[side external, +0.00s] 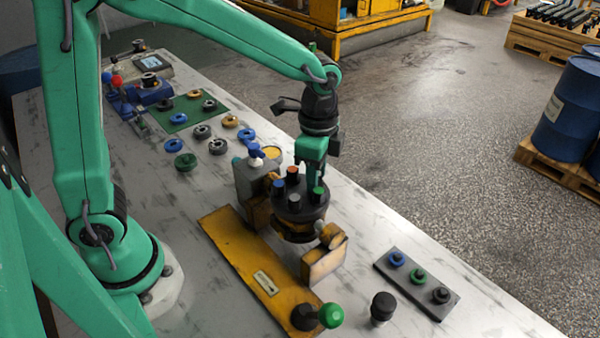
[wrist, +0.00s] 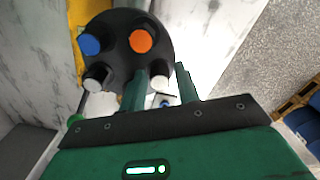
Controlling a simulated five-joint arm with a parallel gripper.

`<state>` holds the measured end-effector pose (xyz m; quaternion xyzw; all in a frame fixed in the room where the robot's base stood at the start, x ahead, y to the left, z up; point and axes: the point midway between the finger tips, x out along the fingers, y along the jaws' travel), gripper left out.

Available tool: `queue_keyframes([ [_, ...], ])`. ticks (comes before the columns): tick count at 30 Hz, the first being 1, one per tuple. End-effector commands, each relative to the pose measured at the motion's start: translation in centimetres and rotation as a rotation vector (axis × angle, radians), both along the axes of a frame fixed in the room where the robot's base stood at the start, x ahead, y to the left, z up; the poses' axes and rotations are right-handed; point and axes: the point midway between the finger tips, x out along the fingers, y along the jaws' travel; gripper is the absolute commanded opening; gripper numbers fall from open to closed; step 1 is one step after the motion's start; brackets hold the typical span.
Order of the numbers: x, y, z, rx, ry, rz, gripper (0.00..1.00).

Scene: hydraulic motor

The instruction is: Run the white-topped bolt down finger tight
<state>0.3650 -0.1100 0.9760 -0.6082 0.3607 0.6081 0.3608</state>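The dark round motor cover (side external: 300,207) is clamped upright on the bench in the side view, and also shows at the top of the wrist view (wrist: 122,52). Its bolts have an orange top (wrist: 141,40), a blue top (wrist: 90,45), a pale grey-white top (wrist: 96,78) and a white top (wrist: 159,83). My gripper (wrist: 161,88) is over the cover's near right edge, pointing down. Its two green fingers are apart, with the white-topped bolt seen between them. A gap shows on the right; contact on the left is unclear. In the side view my gripper (side external: 317,182) hides that bolt.
Clamp blocks flank the motor; a blue-handled part (side external: 256,152) stands behind left. A yellow plate (side external: 243,262) lies in front, with a green knob (side external: 331,315) at its end. A dark tray (side external: 417,283) with small parts is at right. Loose rings lie behind left.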

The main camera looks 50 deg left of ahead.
Motion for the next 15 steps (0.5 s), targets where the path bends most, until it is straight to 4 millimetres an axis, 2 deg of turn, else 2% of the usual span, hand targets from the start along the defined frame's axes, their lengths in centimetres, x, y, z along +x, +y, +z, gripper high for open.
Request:
queue_keyframes([
  [15,0.0,0.0,0.37,0.0,0.0,0.0,0.32],
])
